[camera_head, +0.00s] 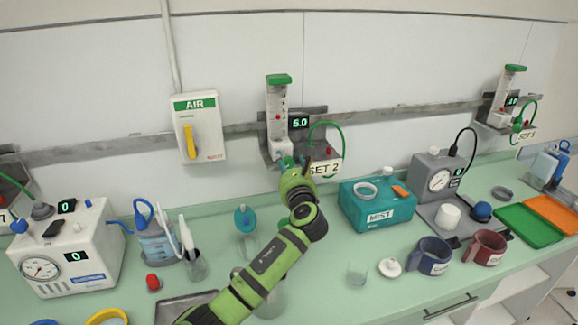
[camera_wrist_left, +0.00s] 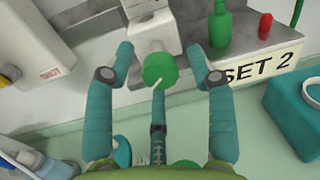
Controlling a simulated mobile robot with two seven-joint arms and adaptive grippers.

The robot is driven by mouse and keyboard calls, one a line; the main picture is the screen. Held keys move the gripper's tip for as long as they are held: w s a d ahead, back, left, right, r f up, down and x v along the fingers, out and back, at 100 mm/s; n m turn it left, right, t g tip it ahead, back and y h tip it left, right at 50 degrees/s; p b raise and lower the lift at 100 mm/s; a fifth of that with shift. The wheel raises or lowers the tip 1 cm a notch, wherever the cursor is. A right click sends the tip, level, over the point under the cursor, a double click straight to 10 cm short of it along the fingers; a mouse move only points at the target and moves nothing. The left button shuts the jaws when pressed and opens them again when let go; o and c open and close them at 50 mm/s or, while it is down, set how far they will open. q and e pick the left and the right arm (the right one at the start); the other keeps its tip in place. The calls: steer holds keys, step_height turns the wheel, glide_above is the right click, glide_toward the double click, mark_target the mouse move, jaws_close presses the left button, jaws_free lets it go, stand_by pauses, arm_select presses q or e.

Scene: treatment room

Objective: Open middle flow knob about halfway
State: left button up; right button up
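The middle flow meter (camera_head: 277,112) is a clear tube with a green cap on the wall rail above the SET 2 label (camera_head: 323,169). Its display (camera_head: 300,122) appears to read 5.0. My left gripper (camera_head: 287,163) is at the bottom of this meter and covers the knob in the head view. In the left wrist view, the round green knob (camera_wrist_left: 160,69) with a white pointer line sits between the two fingers of my left gripper (camera_wrist_left: 160,51). The fingers are apart, with visible gaps on both sides of the knob. My right gripper is not in view.
A green hose (camera_head: 326,124) loops beside the meter. A white AIR box (camera_head: 199,133) with a yellow lever hangs to the left. A teal MIST box (camera_head: 376,206) stands on the counter to the right. Bottles, glasses and mugs (camera_head: 434,255) stand around my arm.

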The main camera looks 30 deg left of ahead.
arm_select(q)
steer(key=v, duration=1.2)
steer(key=shift+f, duration=0.1)
